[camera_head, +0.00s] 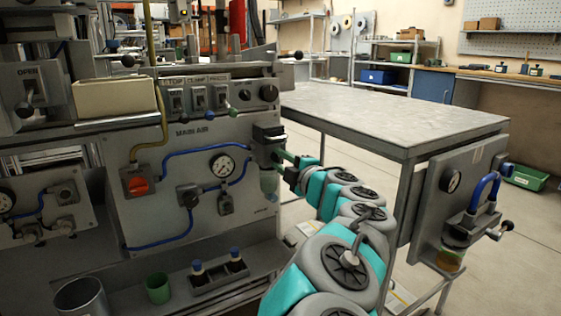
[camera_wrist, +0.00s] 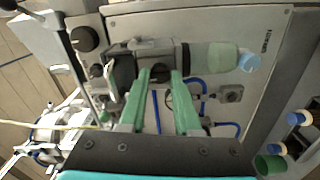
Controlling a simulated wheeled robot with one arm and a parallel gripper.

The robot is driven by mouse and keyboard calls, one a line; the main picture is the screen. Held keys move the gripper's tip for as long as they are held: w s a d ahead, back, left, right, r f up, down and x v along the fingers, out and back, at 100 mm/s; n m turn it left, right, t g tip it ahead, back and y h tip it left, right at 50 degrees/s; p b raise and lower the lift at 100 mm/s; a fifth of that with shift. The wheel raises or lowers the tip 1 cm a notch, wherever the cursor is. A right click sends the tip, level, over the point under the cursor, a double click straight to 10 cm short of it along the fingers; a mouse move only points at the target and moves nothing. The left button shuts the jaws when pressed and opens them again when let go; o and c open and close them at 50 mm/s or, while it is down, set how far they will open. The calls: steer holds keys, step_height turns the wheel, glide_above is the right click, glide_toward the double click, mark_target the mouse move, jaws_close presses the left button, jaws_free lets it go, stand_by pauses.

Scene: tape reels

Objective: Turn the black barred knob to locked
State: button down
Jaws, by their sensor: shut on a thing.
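The black barred knob (camera_wrist: 160,73) is on the front of the grey air unit (camera_wrist: 152,50) and shows as a small dark shape in the wrist view. My gripper (camera_wrist: 161,76) has its two green fingers on either side of the knob, shut on it. In the head view my gripper (camera_head: 279,157) reaches the air unit (camera_head: 268,134) at the right edge of the MAIN AIR panel (camera_head: 190,131). The fingers hide most of the knob there. I cannot read any locked mark or the bar's angle.
A clear bowl (camera_head: 269,184) hangs under the air unit. A pressure gauge (camera_head: 222,164), blue hoses (camera_head: 190,150) and a red knob (camera_head: 137,186) are on the panel to the left. A bare grey table (camera_head: 400,115) stands to the right behind my arm.

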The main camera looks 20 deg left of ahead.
steer(key=c, duration=0.6)
jaws_free()
steer(key=shift+s, duration=0.15)
steer(key=v, duration=0.7)
steer(key=shift+s+d, duration=0.15)
steer(key=shift+d, duration=0.1)
